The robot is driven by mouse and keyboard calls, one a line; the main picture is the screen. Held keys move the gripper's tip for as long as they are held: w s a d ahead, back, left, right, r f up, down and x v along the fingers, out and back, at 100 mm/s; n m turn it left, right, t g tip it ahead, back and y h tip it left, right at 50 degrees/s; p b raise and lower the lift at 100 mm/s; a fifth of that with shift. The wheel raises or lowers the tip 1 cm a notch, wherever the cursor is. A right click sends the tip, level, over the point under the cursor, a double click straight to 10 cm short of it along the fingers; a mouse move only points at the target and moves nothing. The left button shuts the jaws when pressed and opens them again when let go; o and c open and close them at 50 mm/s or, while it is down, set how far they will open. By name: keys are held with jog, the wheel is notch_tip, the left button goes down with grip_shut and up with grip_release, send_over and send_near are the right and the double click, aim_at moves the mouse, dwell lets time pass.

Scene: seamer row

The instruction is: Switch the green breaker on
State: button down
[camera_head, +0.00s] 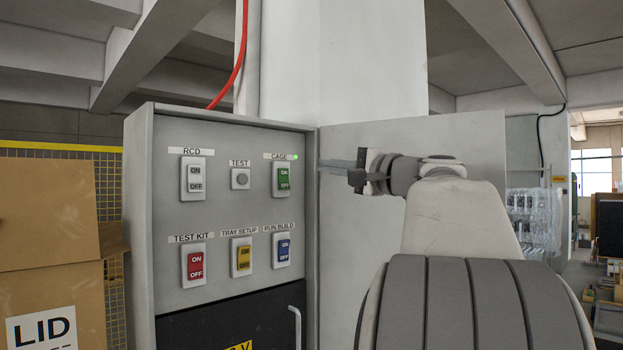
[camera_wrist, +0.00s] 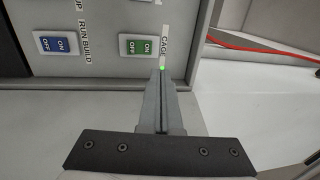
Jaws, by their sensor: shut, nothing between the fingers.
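The green breaker (camera_head: 283,179) is a green rocker in a white frame at the top right of the grey panel, under the label CAGE. A small green light (camera_head: 295,157) glows beside that label. The green breaker also shows in the wrist view (camera_wrist: 140,47), just beyond and left of the fingertips. My gripper (camera_head: 322,163) is shut and empty, pointing left at the panel's right edge. In the wrist view its fingertips (camera_wrist: 160,72) lie close to the CAGE label and the lit lamp (camera_wrist: 162,68). I cannot tell whether they touch the panel.
The panel also carries a white RCD switch (camera_head: 197,179), a grey TEST button (camera_head: 240,179), and red (camera_head: 195,266), yellow (camera_head: 242,257) and blue (camera_head: 283,250) breakers. The cabinet door (camera_head: 420,135) stands open at right behind my arm. Cardboard boxes (camera_head: 50,215) stand at left.

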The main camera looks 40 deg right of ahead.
jog(key=shift+s+d+r, duration=0.15)
jog(key=shift+s, duration=1.25)
